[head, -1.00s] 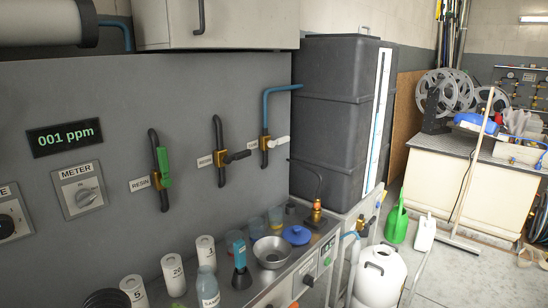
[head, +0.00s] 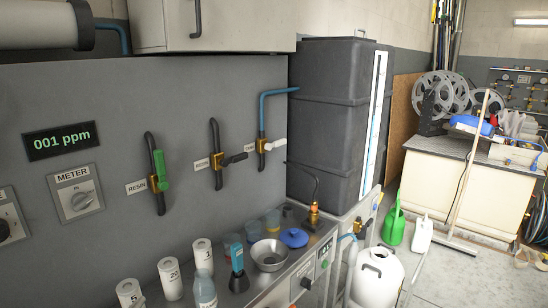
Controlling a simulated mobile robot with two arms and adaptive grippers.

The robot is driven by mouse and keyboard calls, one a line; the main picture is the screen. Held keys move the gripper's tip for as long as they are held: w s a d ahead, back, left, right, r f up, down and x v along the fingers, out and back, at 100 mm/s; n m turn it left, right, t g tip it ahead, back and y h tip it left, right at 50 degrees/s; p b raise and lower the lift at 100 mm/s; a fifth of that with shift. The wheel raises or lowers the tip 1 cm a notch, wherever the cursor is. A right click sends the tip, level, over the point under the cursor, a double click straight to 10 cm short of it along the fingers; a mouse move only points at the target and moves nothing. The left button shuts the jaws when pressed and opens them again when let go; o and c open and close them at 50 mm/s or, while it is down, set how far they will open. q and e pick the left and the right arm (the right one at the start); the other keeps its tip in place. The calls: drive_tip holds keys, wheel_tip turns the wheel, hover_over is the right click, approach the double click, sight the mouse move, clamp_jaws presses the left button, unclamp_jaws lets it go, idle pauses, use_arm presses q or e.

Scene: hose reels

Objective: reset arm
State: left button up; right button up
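Neither of my grippers nor my arms shows in the head view. The wall panel carries a lit display (head: 61,140) reading 001 ppm and a METER knob (head: 80,199). A brass valve with a green handle (head: 161,170) sits by the RESIN label, its handle upright. To its right are a valve with a black handle (head: 235,159) and a valve with a white handle (head: 275,144), both handles pointing to the right.
A steel counter (head: 243,290) below the panel holds several numbered white containers, a metal bowl (head: 269,254) and a blue lid (head: 294,238). A tall dark tank (head: 325,120) stands behind. A green watering can (head: 394,222) and a white canister (head: 377,277) stand at right.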

use_arm(q)
drive_tip(key=s+d+f+n+g+h, duration=0.2)
drive_tip(key=s+f+n+g, duration=0.75)
drive_tip(key=s+f, duration=1.1)
wheel_tip(320, 180, down, 24)
drive_tip(key=s+m+g, duration=0.1)
drive_tip(key=s+g, duration=0.2)
drive_tip(key=s+a+f+g, duration=0.1)
drive_tip(key=s+a+f, duration=0.1)
drive_tip(key=s+f, duration=1.5)
drive_tip(key=shift+a, duration=0.35)
drive_tip(key=shift+m, duration=0.25)
